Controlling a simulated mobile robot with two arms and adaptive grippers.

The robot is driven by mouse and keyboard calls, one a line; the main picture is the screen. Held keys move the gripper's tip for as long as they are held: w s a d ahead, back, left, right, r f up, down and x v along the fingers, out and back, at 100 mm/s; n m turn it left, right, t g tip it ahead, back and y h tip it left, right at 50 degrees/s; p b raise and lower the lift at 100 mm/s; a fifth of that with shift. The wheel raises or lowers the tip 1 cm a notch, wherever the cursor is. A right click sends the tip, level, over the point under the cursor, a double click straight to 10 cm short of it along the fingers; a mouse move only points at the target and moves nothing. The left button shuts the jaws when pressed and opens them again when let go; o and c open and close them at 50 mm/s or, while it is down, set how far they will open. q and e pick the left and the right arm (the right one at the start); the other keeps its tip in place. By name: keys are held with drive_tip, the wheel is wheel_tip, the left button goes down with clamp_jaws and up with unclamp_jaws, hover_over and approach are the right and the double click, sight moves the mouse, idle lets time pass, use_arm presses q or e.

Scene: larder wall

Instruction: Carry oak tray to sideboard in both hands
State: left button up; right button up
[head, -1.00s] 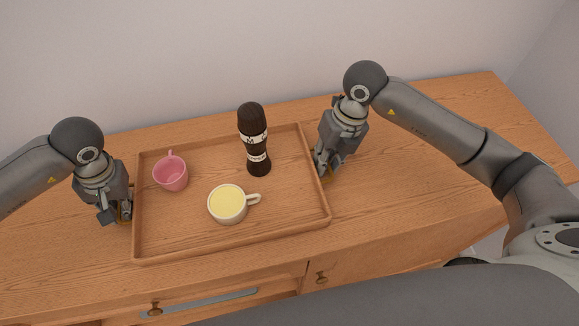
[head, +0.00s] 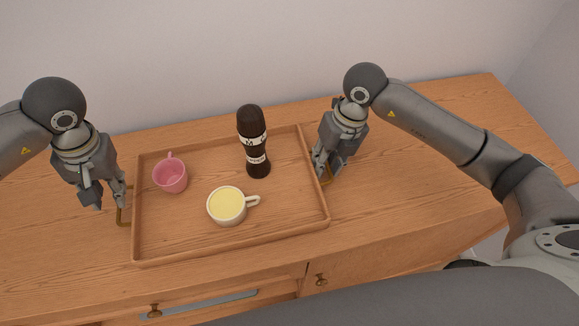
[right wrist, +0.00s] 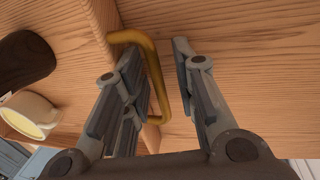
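The oak tray (head: 285,237) lies flat on the wooden sideboard (head: 420,210). On it stand a pink cup (head: 171,177), a cream cup (head: 228,208) with pale yellow contents, and a dark bottle-like mill (head: 253,140) with white bands. My left gripper (head: 108,199) is open and empty, just left of the tray's left brass handle (head: 121,218) and clear of it. My right gripper (head: 322,175) is at the right handle. In the right wrist view its fingers are apart, with the brass handle (right wrist: 155,75) between them and a gap on the right finger's side.
The sideboard top is bare to the right of the tray and at the left. A plain wall (head: 200,60) rises behind. Drawer fronts with brass knobs (head: 321,280) are below the front edge.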

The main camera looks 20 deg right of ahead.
wheel_tip(320, 180, up, 12)
drive_tip(key=d, duration=0.2)
drive_tip(key=shift+d, duration=0.15)
drive_tip(key=shift+f, duration=0.2)
idle(0.4)
